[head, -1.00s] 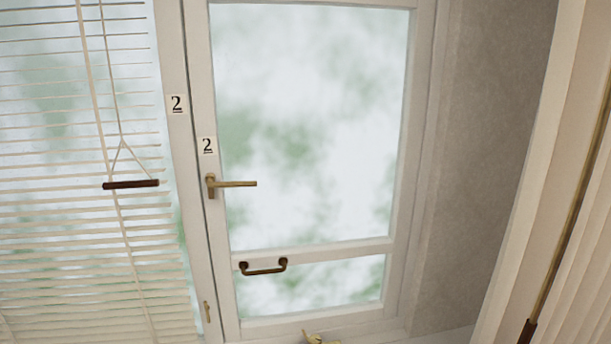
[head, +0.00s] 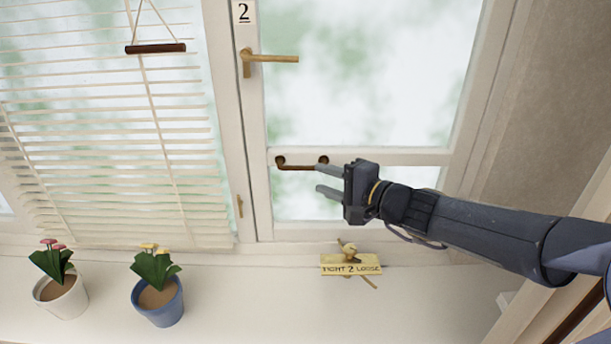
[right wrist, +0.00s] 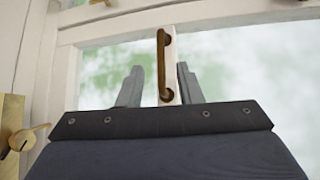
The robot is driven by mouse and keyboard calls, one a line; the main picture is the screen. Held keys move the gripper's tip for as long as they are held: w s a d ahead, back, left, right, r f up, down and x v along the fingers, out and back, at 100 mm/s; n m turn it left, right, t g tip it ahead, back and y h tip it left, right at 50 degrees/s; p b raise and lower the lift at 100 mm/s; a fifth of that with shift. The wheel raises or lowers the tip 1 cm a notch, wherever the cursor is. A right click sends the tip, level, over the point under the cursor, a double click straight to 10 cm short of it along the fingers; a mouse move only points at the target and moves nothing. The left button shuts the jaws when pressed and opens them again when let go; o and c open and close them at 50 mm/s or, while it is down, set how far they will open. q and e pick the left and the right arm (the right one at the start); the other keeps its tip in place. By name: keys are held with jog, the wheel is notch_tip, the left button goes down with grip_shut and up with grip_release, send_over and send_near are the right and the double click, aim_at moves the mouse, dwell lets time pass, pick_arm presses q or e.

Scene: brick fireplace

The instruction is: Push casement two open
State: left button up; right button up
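Casement two (head: 405,157) is a white-framed window marked with a "2" label (head: 243,12); it looks shut in its frame. Its brass lever handle (head: 270,58) points horizontally to the right. A dark bronze pull handle (head: 297,167) sits on its lower rail. My right gripper (head: 322,180) is open, its fingers pointing left by the right end of the pull. In the right wrist view, the pull handle (right wrist: 162,65) appears between the two spread fingers; contact cannot be told. A brass fastener plate (head: 350,265) reading "TIGHT 2 LOOSE" lies below the casement. My left gripper is out of view.
A white blind (head: 110,120) with a dark cord bar (head: 156,48) hangs to the left. A white pot (head: 62,302) and a blue pot (head: 160,305) with flowers stand on the sill (head: 250,300). The sill right of the blue pot is mostly clear.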

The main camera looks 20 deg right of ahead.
aim_at(305, 169)
jog(key=shift+m, duration=0.4)
jog(key=x, duration=0.5)
jog(key=d+p+x, duration=0.1)
jog(key=x, duration=0.2)
jog(key=shift+w+a, duration=0.1)
jog(key=shift+w, duration=0.45)
grip_shut()
